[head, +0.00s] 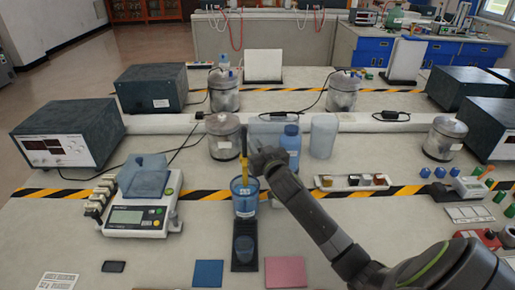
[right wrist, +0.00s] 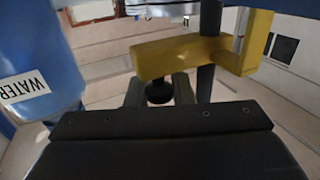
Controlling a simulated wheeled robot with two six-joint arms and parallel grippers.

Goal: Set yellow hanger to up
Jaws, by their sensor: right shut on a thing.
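The yellow hanger (head: 243,143) shows in the head view as a thin upright strip above the blue beaker (head: 244,204). In the right wrist view the hanger (right wrist: 190,56) is a yellow angled piece next to a dark upright rod (right wrist: 208,60). My right gripper (head: 256,160) is beside the hanger in the head view. In the right wrist view its grey fingers (right wrist: 158,90) are shut on a round black knob (right wrist: 158,92) at the hanger. The join between knob and hanger is hidden. My left gripper is not in view.
A blue water bottle (head: 291,143) stands close to the right gripper; its label shows in the wrist view (right wrist: 24,87). A scale (head: 138,216) is at left. A dark stand base (head: 244,265) sits in front of the beaker.

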